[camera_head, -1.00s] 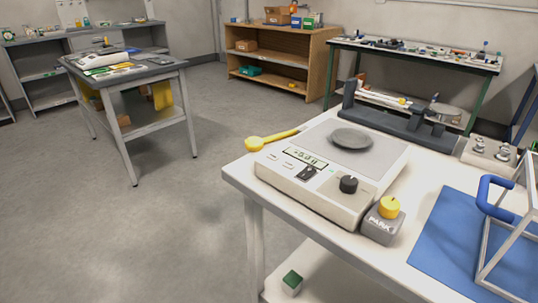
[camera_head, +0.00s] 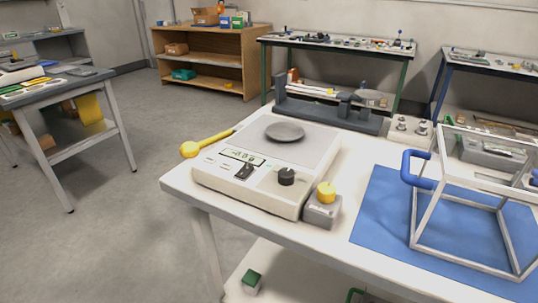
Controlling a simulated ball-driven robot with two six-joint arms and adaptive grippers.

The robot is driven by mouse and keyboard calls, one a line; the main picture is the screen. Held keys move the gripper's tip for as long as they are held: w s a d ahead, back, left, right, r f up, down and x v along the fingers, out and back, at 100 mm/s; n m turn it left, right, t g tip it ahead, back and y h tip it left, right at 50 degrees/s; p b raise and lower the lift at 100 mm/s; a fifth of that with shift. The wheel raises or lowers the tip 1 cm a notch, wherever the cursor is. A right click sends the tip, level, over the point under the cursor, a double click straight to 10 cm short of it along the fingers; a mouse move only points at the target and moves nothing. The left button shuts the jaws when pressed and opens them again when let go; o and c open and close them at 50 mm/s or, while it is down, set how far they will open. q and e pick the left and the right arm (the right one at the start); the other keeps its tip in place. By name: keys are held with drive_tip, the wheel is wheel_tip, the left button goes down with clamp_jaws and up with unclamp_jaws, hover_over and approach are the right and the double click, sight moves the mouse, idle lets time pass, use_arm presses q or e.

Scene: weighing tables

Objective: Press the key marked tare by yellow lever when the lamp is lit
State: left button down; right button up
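A pale balance (camera_head: 218,184) stands on the white table with a dark round pan (camera_head: 284,131) on top. Its display (camera_head: 242,156) shows digits too small to read surely. Small keys lie below the display, beside a dark rocker switch (camera_head: 244,171) and a black knob (camera_head: 287,176); their marks are not legible. A yellow lever (camera_head: 190,149) with a round end sticks out at the balance's left side. A grey box (camera_head: 321,213) with a yellow knob (camera_head: 326,192) stands at its right front corner. I cannot make out a lit lamp. Neither gripper is in view.
A blue mat (camera_head: 380,215) with a white wire frame (camera_head: 428,216) and blue handle (camera_head: 408,172) covers the table's right. A dark rack (camera_head: 325,112) and a weight block (camera_head: 408,131) stand behind the balance. Open floor (camera_head: 120,240) lies left of the white table.

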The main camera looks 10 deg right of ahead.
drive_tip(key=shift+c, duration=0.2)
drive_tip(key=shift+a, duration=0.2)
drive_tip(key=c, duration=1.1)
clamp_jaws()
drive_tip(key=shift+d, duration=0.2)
